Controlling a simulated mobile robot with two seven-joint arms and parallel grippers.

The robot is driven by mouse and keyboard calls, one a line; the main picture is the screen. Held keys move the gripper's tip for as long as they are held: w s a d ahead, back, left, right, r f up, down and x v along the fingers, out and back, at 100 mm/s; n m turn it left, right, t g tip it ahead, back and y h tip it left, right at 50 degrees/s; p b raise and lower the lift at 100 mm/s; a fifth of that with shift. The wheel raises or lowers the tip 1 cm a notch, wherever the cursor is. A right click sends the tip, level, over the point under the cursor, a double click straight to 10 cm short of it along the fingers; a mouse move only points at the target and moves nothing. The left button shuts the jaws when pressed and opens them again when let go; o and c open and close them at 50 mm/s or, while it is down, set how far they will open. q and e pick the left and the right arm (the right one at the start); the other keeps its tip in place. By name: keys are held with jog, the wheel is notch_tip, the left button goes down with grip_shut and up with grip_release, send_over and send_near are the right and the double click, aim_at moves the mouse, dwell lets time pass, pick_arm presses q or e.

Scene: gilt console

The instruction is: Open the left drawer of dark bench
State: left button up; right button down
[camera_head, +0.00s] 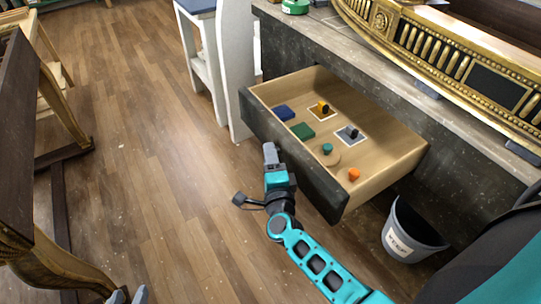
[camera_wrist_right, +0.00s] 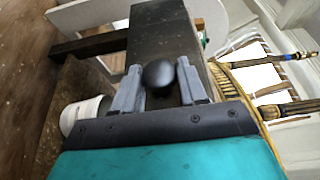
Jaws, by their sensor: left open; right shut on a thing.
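The dark bench (camera_head: 325,45) has a drawer (camera_head: 338,196) pulled well out, with its pale wooden inside showing. My right gripper (camera_head: 271,153) is at the outer face of the drawer front. In the right wrist view its fingers (camera_wrist_right: 158,90) are shut on a round black knob (camera_wrist_right: 158,73) on the dark drawer front (camera_wrist_right: 160,30). The knob is hidden in the head view. My left gripper (camera_head: 129,296) shows only its grey fingertips at the bottom edge, apart and empty, away from the bench.
The drawer holds a blue block (camera_head: 283,113), a green block (camera_head: 302,131), an orange piece (camera_head: 354,174) and other small pieces. A grey bucket (camera_head: 412,235) stands right of the drawer. A white stool (camera_head: 200,60) is behind it. Wooden floor left of the drawer is clear.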

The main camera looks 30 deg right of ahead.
dwell(0.3)
jog(key=c, duration=1)
grip_release()
pick_arm(q)
jog(key=shift+w+r, duration=0.1)
jog(key=shift+w, duration=0.05)
pick_arm(e)
jog(key=o, duration=0.4)
jog(key=shift+c, duration=0.2)
jog(key=shift+s+a, duration=0.1)
